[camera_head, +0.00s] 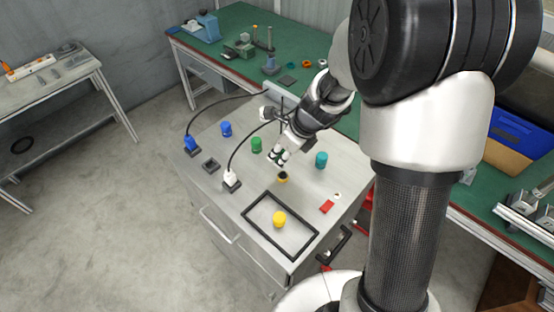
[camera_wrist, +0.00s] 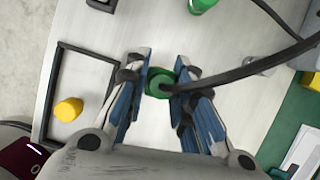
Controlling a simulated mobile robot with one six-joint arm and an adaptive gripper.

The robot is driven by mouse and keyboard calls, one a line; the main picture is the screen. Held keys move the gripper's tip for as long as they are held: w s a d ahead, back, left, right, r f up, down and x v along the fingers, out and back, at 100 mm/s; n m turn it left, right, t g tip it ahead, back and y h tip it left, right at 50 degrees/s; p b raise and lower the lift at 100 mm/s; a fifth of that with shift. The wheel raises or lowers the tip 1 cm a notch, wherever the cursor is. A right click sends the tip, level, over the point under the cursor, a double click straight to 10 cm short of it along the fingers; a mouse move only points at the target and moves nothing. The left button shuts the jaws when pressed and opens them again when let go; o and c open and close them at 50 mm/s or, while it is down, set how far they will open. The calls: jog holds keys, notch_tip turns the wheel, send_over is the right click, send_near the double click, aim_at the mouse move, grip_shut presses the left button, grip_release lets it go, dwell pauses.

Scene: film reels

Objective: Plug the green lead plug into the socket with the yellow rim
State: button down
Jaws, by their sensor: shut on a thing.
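My gripper (camera_head: 279,158) is above the cabinet top, slightly behind and above the socket with the yellow rim (camera_head: 283,179). In the wrist view its two blue-padded fingers are shut on the green lead plug (camera_wrist: 157,83). A dark cable runs from the plug toward the upper right. The socket has a dark opening and stands clear of the fingertips in the head view.
On the cabinet top are a green cylinder (camera_head: 256,145), a blue one (camera_head: 226,129), a teal one (camera_head: 321,160) and a yellow one (camera_head: 279,219) inside a black frame (camera_head: 258,243). A white plug (camera_head: 231,180) and a blue plug (camera_head: 191,146) trail cables at the left.

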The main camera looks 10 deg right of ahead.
jog(key=shift+d+m, duration=0.4)
jog(key=shift+m, duration=0.3)
notch_tip(320, 180, down, 6)
jog(key=b, duration=0.6)
jog(key=shift+w+r, duration=0.1)
jog(key=shift+r, duration=0.05)
jog(key=shift+p, duration=0.3)
dwell(0.5)
jog(key=shift+f+b, duration=0.4)
jog(key=shift+f, duration=0.05)
dwell(0.4)
jog(key=c, duration=1.7)
grip_release()
jog(key=shift+o, duration=0.2)
jog(key=p+v, duration=0.9)
jog(key=v, duration=0.2)
jog(key=shift+s+a, duration=0.15)
jog(key=shift+s, duration=0.05)
